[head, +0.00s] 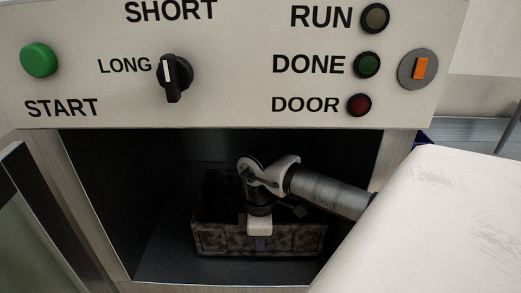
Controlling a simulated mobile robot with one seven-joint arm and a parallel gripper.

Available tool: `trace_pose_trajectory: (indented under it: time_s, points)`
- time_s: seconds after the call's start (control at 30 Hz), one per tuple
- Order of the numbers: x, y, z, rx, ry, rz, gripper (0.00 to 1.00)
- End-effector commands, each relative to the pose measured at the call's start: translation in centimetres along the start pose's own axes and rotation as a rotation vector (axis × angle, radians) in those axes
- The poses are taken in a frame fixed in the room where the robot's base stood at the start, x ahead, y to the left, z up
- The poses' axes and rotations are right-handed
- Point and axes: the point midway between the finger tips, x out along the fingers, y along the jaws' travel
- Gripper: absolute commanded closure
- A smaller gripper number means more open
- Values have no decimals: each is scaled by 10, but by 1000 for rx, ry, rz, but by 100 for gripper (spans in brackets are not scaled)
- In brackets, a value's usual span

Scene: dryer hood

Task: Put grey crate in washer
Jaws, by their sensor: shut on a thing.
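The grey crate (290,241) is inside the dark washer chamber, on or just above its floor; I cannot tell which. Its front wall looks stained grey and brown and faces me. My gripper (259,226) is shut on the crate's near wall, with a pale finger in front of that wall. My wrist and arm reach in from the right and hide part of the crate's inside. The washer (225,115) has its front opening uncovered, and its door (35,215) stands open at the left.
Above the opening, the panel carries a green start button (39,60), a black knob (174,78), several lamps and an orange switch (420,69). The opening's side frames lie left and right of the crate. Free floor shows left of the crate.

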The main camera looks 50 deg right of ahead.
Motion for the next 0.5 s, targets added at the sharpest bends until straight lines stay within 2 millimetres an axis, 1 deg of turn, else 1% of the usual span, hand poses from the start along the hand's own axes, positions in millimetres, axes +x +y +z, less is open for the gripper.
trace_pose_trajectory:
  time_s: [0.37, 0.5]
  points:
    - [1, -2, 0, 3, 0, 2, 100]
    - [5, -2, 0, 2, 0, 2, 100]
